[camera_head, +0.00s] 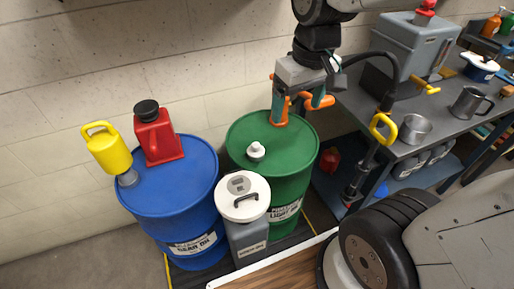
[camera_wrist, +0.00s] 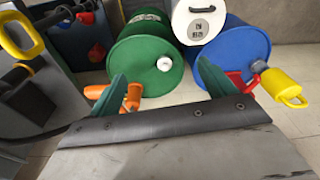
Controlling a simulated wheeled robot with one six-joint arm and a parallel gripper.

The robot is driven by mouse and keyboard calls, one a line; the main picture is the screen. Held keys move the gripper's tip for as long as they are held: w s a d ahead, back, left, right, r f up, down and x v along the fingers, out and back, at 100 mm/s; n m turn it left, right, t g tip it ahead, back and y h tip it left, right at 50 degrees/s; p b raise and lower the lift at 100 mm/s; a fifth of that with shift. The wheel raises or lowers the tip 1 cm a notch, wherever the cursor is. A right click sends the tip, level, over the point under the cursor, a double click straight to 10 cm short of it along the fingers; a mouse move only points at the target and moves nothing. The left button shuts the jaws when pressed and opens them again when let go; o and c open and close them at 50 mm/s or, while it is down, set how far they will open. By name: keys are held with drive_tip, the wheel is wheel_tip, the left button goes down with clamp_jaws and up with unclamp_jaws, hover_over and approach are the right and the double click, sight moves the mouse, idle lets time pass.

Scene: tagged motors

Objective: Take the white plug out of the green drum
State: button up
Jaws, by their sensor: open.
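The green drum (camera_head: 240,133) stands upright by the wall, and the small white plug (camera_head: 256,152) sits on its lid toward the front. In the wrist view the green drum (camera_wrist: 135,58) lies beyond my fingers, with the white plug (camera_wrist: 164,64) near the right of its lid. My gripper (camera_head: 301,99) is above the back right of the drum, apart from the plug, with its two green fingers spread. In the wrist view my gripper (camera_wrist: 163,82) is open with nothing held between the fingers.
An orange fitting (camera_head: 280,108) stands at the lid's back edge, close to my fingers. A blue drum (camera_head: 165,195) carries a red can (camera_head: 158,140) and yellow jug (camera_head: 108,150). A white-lidded container (camera_head: 243,198) stands in front. A cluttered workbench (camera_head: 450,130) is right.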

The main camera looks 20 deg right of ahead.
drive_tip(key=w+f, duration=0.5)
drive_tip(key=w, duration=0.2)
drive_tip(key=n, duration=0.3)
hover_over(256, 144)
drive_tip(key=f, duration=1.1)
drive_tip(key=s+f, duration=0.1)
drive_tip(key=f, duration=0.5)
drive_tip(key=shift+a+f, duration=0.1)
drive_tip(key=shift+f, duration=0.15)
drive_tip(key=f, duration=0.5)
drive_tip(key=w+f, duration=0.1)
drive_tip(key=f, duration=0.2)
drive_tip(key=shift+f, duration=0.1)
drive_tip(key=c, duration=1.1)
